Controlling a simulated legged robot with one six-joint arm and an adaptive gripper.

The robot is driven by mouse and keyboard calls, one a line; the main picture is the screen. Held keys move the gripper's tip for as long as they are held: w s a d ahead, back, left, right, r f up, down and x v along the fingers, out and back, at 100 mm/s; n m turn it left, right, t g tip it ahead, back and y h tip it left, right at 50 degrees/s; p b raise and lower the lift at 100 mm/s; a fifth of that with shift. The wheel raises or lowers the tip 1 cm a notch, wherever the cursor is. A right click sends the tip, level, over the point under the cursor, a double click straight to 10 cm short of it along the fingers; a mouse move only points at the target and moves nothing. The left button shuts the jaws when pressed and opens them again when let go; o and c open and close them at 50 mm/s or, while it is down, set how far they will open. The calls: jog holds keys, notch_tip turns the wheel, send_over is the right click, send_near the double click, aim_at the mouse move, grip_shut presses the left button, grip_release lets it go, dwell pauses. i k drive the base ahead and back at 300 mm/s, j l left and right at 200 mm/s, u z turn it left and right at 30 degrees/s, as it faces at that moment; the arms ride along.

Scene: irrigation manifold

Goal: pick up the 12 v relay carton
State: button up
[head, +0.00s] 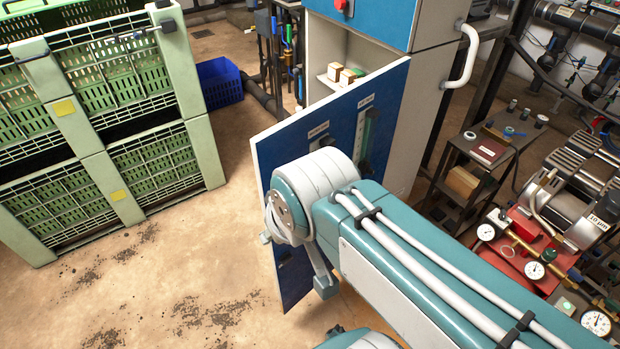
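Two small white-and-brown cartons sit on a shelf inside the open cabinet, a left carton (335,71) and a right carton (348,77). Their labels are too small to read, so I cannot tell which is the 12 V relay carton, or whether either is. The blue cabinet door (378,135) stands swung open, and its top edge cuts across the view of the shelf. My teal and white arm reaches in from the lower right, in front of the door.
Green slatted crates (150,185) are stacked at the left. A blue crate (220,85) stands on the floor behind. A dark stand (485,160) with small items and a red machine with gauges (525,245) are at the right. The floor between crates and door is clear.

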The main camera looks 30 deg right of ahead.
aim_at(335, 68)
jog(key=j+z, duration=0.3)
jog(key=z, duration=0.2)
jog(key=j+z, duration=0.35)
jog(key=z, duration=0.15)
jog(key=j+z, duration=0.35)
jog(key=z, duration=0.15)
